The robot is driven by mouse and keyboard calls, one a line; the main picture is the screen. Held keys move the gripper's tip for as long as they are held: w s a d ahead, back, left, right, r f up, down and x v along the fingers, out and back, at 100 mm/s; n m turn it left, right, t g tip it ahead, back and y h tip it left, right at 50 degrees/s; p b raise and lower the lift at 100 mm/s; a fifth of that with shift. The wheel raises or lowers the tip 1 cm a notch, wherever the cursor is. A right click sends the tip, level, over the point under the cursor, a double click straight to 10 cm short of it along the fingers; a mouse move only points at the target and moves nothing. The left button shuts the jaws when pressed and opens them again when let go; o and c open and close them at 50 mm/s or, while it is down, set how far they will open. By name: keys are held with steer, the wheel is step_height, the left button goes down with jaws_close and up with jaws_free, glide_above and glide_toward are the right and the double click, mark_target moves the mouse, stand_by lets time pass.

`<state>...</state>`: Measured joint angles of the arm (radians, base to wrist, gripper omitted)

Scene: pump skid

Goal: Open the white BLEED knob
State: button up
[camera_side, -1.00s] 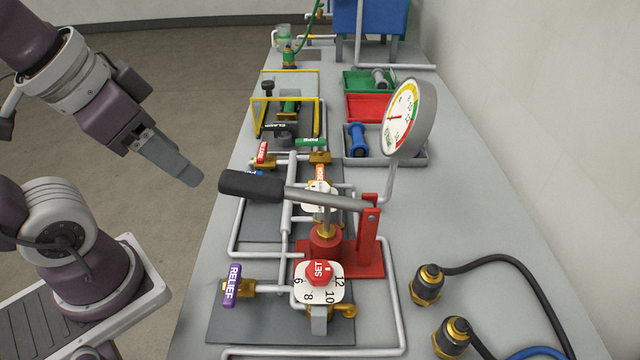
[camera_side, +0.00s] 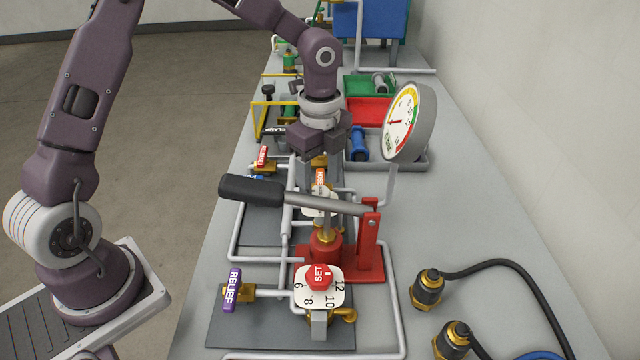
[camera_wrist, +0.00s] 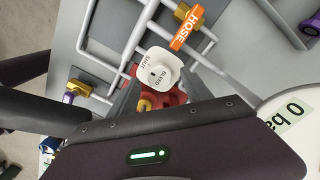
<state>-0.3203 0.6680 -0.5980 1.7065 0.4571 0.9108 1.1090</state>
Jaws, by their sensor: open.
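In the side view I cannot make the knob out clearly; the pump lever and my gripper crowd that area. My gripper (camera_side: 319,150) points down over the middle of the skid, behind the pump lever. It is open, with nothing seen between its jaws. In the wrist view its dark body fills the bottom, and the knob lies just beyond it, apart from it as far as I can see.
The orange HOSE lever (camera_wrist: 187,28) is close beside the knob. The pump lever's black handle (camera_side: 250,189) crosses in front. A round gauge (camera_side: 408,122) stands to the right. The red SET knob (camera_side: 319,277) and purple RELIEF lever (camera_side: 232,290) are nearer the camera. Pipes surround them.

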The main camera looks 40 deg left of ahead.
steer(key=shift+f, duration=0.8)
jaws_close()
steer(key=shift+n, duration=0.3)
steer(key=n, duration=0.3)
steer(key=shift+n, duration=0.3)
steer(key=n, duration=0.4)
steer(key=shift+n, duration=0.3)
steer(key=n, duration=0.4)
steer(key=shift+n, duration=2.5)
